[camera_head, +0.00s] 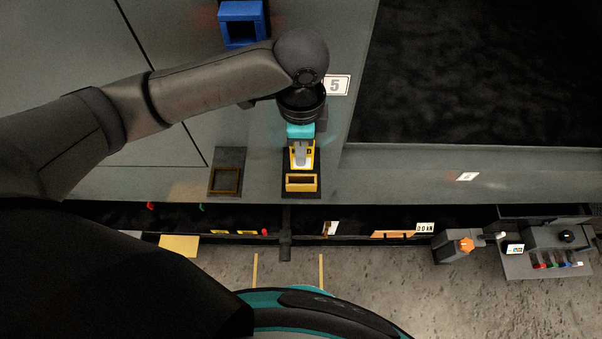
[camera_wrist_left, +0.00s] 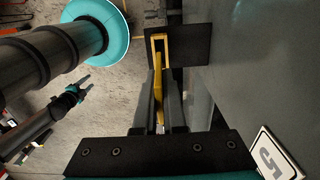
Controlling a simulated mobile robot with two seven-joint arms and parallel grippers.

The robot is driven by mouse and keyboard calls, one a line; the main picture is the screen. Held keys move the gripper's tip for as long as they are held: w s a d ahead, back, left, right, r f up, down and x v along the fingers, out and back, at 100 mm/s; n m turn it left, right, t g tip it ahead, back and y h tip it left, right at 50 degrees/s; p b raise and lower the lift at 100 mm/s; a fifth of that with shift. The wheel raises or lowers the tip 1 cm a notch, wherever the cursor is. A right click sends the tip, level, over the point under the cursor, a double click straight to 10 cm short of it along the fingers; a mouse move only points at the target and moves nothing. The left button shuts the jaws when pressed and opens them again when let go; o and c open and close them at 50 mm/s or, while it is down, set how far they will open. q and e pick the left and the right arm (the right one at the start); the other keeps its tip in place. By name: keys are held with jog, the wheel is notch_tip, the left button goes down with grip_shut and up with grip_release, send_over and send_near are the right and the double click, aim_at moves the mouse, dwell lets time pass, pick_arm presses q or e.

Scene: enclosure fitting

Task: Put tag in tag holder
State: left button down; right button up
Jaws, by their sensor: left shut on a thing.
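My left gripper (camera_head: 301,158) is shut on a yellow tag (camera_head: 309,152), seen from above in the head view. In the left wrist view the tag (camera_wrist_left: 159,98) shows as a thin yellow strip between the fingers. The yellow tag holder (camera_head: 301,183) is an open frame on a black plate, just below the gripper in the head view. In the left wrist view the holder (camera_wrist_left: 160,38) is straight ahead of the fingertips. Tag and holder look very close; I cannot tell whether they touch.
A blue holder (camera_head: 239,28) is at the top and a dark brown-framed holder (camera_head: 227,181) is left of the yellow one. A "5" label (camera_head: 336,85) sits on the grey panel. A control box (camera_head: 545,255) stands at the lower right.

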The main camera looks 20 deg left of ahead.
aim_at(301, 168)
pick_arm(q)
notch_tip(301, 168, down, 8)
jog(key=shift+r+b, duration=0.1)
jog(key=shift+b, duration=0.9)
jog(key=shift+f, duration=0.3)
jog(key=c, duration=1)
grip_release()
jog(key=shift+r, duration=0.15)
notch_tip(301, 168, up, 12)
jog(key=p, duration=0.3)
jog(key=shift+p, duration=0.35)
